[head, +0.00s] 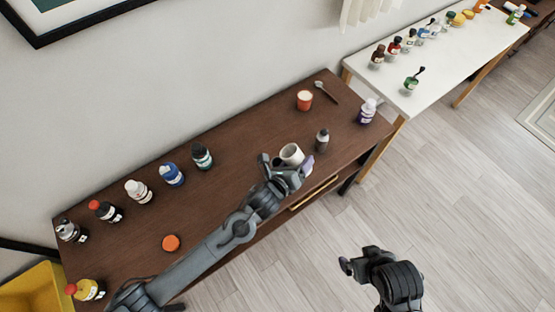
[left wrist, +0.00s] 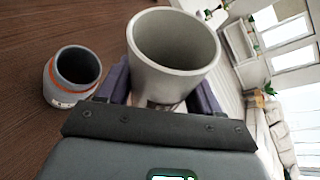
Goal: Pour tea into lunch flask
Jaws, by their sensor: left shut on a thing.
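My left gripper (head: 287,171) is shut on a whitish cup (head: 291,154) over the front right part of the brown table. In the left wrist view the cup (left wrist: 172,60) sits between the purple-grey fingers, with its wide mouth facing the camera. I see no tea inside it. A small grey flask (head: 322,140) stands upright on the table just right of the cup. It also shows in the left wrist view (left wrist: 68,80), open-topped with an orange band, apart from the cup. My right gripper (head: 358,258) hangs over the floor; its finger opening is unclear.
A red-orange container (head: 304,100) and a spoon (head: 326,93) lie at the table's back right. A purple-and-white bottle (head: 368,110) stands at the right end. A white table (head: 430,75) adjoins.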

